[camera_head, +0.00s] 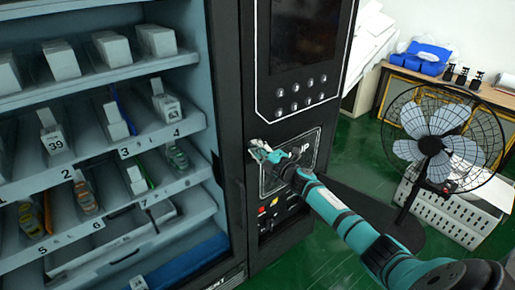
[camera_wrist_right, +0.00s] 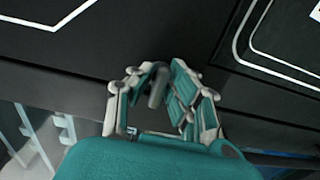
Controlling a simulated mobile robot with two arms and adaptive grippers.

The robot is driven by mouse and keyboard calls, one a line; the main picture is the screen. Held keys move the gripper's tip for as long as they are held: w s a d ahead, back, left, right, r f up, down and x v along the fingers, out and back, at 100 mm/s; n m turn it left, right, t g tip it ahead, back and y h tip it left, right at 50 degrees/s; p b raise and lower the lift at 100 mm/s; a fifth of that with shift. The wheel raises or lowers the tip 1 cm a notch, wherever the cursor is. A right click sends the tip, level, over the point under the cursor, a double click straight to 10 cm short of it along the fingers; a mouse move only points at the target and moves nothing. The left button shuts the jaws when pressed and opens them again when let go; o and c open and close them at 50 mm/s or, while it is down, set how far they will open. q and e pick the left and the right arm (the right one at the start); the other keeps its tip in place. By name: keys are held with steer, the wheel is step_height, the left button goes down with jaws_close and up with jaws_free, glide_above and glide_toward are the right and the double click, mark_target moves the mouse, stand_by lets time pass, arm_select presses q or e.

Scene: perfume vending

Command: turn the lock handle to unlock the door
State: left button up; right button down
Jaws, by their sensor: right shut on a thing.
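The vending machine's dark door panel (camera_head: 297,110) has a screen, several round buttons and a square framed area. My right gripper (camera_head: 263,152) is at the left edge of that framed area. In the right wrist view, my right gripper (camera_wrist_right: 160,95) is closed around a small grey lock handle (camera_wrist_right: 157,86), with its teal fingers on either side. The handle stands out from the dark panel; its base is partly hidden by the fingers. In the head view the gripper hides the handle. My left gripper is not in view.
Lit shelves (camera_head: 100,150) with several boxes and number tags fill the left side. A black standing fan (camera_head: 440,140) is at the right, near a wooden table (camera_head: 465,85). Green floor (camera_head: 350,150) shows between the machine and the fan.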

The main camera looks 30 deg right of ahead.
steer(key=c, duration=1.3)
jaws_free()
steer(key=shift+c, duration=0.2)
steer(key=shift+s, duration=0.15)
steer(key=s+d, duration=0.1)
steer(key=s, duration=1)
steer(key=shift+s, duration=0.4)
